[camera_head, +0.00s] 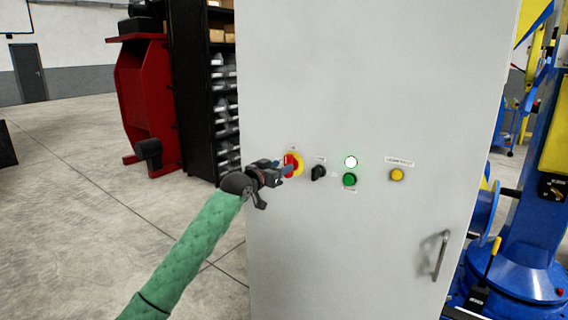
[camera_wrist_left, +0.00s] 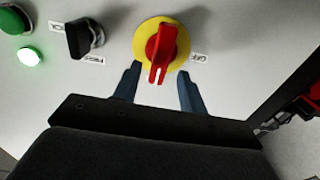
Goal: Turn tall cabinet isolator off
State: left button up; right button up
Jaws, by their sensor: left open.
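The isolator is a red rotary handle on a yellow disc (camera_head: 298,160), on the left part of the tall grey cabinet's door (camera_head: 380,80). In the left wrist view the red handle (camera_wrist_left: 162,50) shows whole, its white mark towards my gripper. A label reading OFF stands beside the disc. My left gripper (camera_head: 287,168) is at the isolator, partly covering it in the head view. In the wrist view its two fingers (camera_wrist_left: 158,90) are open, one on each side of the handle's lower end, with gaps. Whether they touch the disc is unclear. My right gripper is not in view.
Right of the isolator are a black selector switch (camera_head: 318,172), a lit white-green lamp (camera_head: 351,162), a green button (camera_head: 350,180) and a yellow button (camera_head: 397,175). A door handle (camera_head: 440,256) sits lower right. A black shelf rack (camera_head: 203,90) stands left of the cabinet.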

pick_arm(q)
jog(key=shift+w+d+r, duration=0.1)
jog(key=shift+w+d, duration=0.3)
jog(key=shift+w, duration=0.1)
jog(key=shift+w+d, duration=0.25)
jog(key=shift+w, duration=0.05)
jog(key=shift+w+d, duration=0.25)
jog(key=shift+w, duration=0.1)
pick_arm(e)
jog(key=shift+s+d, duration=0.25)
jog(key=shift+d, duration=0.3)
pick_arm(q)
grip_shut()
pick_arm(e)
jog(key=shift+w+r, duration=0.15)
